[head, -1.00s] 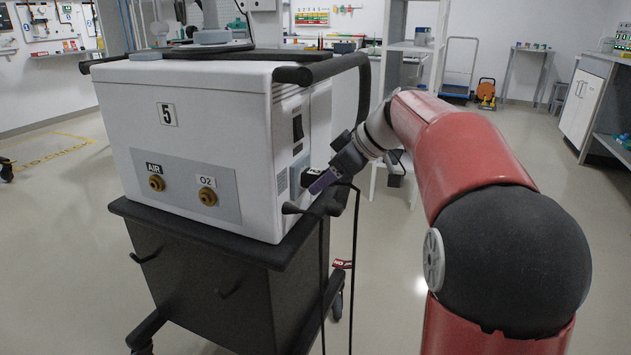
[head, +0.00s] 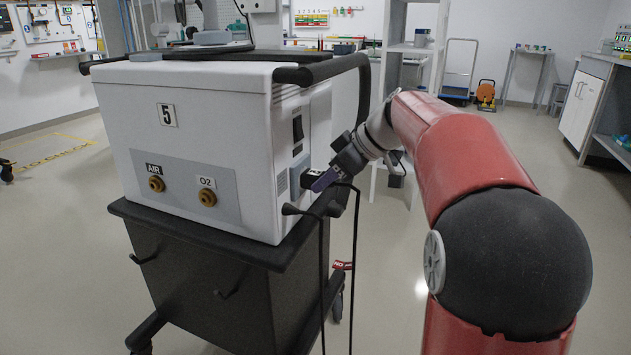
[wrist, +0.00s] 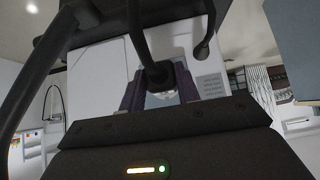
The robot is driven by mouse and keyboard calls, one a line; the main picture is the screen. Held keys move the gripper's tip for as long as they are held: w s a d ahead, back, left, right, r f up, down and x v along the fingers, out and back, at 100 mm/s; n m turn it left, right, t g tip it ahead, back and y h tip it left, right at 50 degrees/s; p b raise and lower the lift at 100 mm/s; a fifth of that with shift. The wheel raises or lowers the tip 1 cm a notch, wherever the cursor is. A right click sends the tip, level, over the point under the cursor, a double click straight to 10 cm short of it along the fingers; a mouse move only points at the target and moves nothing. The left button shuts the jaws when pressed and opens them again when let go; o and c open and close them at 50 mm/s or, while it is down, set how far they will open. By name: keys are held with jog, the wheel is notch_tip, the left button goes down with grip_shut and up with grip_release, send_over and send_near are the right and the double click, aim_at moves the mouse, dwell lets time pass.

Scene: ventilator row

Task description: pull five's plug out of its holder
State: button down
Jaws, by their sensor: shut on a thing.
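The white ventilator (head: 215,130) marked 5 stands on a dark cart in the head view. On its right side face, my gripper (head: 322,181) is shut on a black plug (head: 310,178) beside a grey holder (head: 297,176). In the wrist view, the black plug (wrist: 160,74) with its cord sits between the two purple-grey fingers of my gripper (wrist: 159,92). The fingers hide much of the plug, and I cannot tell whether its tip is still inside the holder. Black cord (head: 354,260) hangs from the plug area.
The cart (head: 205,285) is close below. A shelf rack (head: 410,48) stands behind my arm. The floor at right is open.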

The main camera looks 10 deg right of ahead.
jog(key=shift+s+d, duration=0.25)
jog(key=shift+d, duration=0.1)
jog(key=shift+s+d+b, duration=0.4)
jog(key=shift+s+d, duration=0.25)
jog(key=shift+d, duration=0.3)
jog(key=shift+s+d+b, duration=0.35)
jog(key=shift+s+d, duration=0.3)
jog(key=shift+d, duration=0.25)
